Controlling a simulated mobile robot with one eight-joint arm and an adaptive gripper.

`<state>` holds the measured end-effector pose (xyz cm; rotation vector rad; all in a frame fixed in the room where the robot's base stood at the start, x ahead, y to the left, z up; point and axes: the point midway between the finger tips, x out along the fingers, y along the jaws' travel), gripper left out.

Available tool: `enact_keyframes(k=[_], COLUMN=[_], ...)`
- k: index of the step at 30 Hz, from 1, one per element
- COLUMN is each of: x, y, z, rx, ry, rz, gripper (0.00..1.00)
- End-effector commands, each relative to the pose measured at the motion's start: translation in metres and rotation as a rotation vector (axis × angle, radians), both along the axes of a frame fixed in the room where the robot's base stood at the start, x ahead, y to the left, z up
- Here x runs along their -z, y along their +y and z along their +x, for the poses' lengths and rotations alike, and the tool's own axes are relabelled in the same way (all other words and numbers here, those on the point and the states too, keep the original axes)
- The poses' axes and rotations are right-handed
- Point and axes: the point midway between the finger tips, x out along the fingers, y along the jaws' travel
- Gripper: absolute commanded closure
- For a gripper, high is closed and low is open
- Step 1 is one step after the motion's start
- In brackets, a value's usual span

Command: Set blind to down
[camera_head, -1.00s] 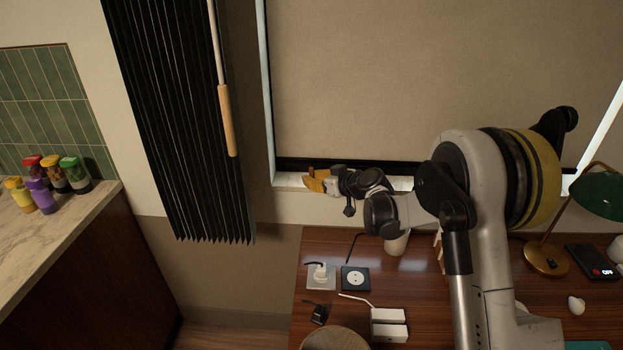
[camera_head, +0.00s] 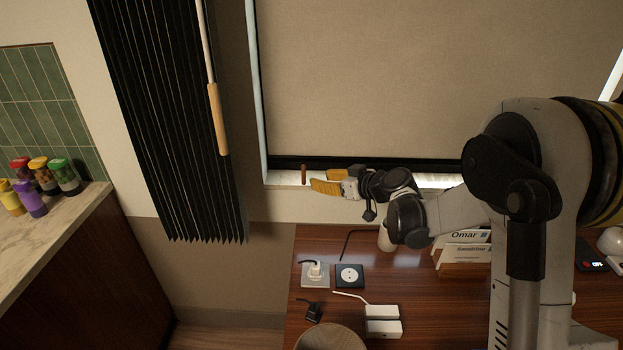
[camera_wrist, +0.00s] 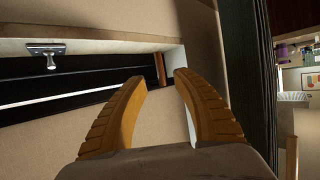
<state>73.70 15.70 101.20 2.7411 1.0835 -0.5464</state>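The beige blind (camera_head: 360,75) covers most of the window in the head view. Its black bottom bar (camera_head: 400,165) lies close above the sill. A small brown cylindrical pull (camera_head: 303,174) hangs upright at the bar's left end; it also shows in the wrist view (camera_wrist: 160,69). My gripper (camera_head: 314,186) is at the sill, just right of the pull, with yellow fingers. In the wrist view my gripper (camera_wrist: 160,80) is open and empty. The pull appears beyond the gap between the fingertips; I see no contact.
A black pleated curtain (camera_head: 165,120) with a wooden-handled rod (camera_head: 218,120) hangs left of the window. Below is a desk (camera_head: 415,275) with sockets (camera_head: 349,275), a white cup (camera_head: 386,238) and card holders (camera_head: 462,255). A metal bracket (camera_wrist: 45,53) shows in the wrist view.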

Motion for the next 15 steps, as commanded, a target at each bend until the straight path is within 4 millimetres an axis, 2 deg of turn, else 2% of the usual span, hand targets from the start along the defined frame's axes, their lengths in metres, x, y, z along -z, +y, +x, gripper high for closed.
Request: enact_keyframes(k=[6, 15], x=[-0.009, -0.01], y=[-0.016, -0.017], z=[-0.017, -0.018], rx=[0.001, 0.0], ry=[0.0, -0.001], rz=[-0.002, -0.001], gripper=[0.65, 0.65])
